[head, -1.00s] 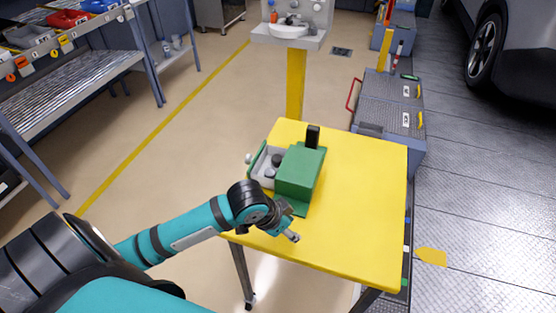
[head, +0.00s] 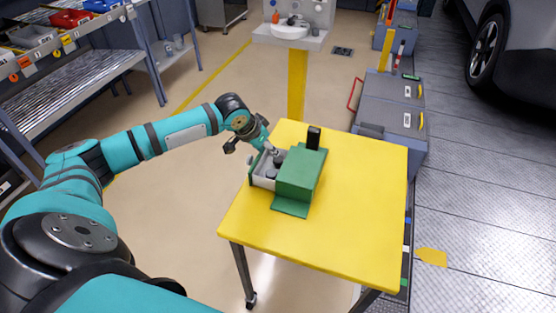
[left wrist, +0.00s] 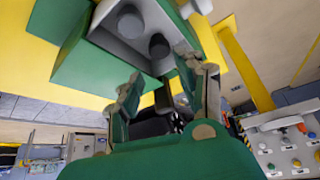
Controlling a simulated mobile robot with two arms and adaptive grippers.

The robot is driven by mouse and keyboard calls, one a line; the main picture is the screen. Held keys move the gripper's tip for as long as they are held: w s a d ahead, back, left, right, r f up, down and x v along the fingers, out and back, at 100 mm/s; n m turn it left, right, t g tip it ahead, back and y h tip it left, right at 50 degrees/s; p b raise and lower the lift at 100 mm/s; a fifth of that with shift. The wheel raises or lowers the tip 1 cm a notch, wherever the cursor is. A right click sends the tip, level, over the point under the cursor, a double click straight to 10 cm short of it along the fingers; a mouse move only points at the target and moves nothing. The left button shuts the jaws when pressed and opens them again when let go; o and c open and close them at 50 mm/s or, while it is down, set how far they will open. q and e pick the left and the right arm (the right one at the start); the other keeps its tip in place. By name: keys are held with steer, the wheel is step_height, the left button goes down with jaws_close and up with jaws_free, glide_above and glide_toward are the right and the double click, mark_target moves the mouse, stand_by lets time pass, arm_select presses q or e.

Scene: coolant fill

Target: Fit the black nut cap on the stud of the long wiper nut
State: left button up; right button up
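A green box (head: 300,170) with an open light-grey tray (head: 262,182) at its left side stands on the yellow table. Two dark round pieces sit in the tray, one nearer the back (head: 279,161) and one nearer the front (head: 271,174). The left wrist view shows them too, a grey one (left wrist: 130,21) and a darker one (left wrist: 158,46); I cannot tell which is the nut cap or the wiper nut. My left gripper (head: 273,151) is over the tray's back edge. In the left wrist view its fingers (left wrist: 158,68) are apart, just short of the darker piece. My right gripper is out of view.
A black upright block (head: 313,138) stands behind the green box. The yellow table (head: 365,215) is clear to the right and front.

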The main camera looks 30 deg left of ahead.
mark_target(278, 159)
arm_select(q)
steer(key=p+x, duration=0.1)
steer(key=x, duration=0.8)
steer(key=shift+s, duration=0.25)
steer(key=c, duration=0.5)
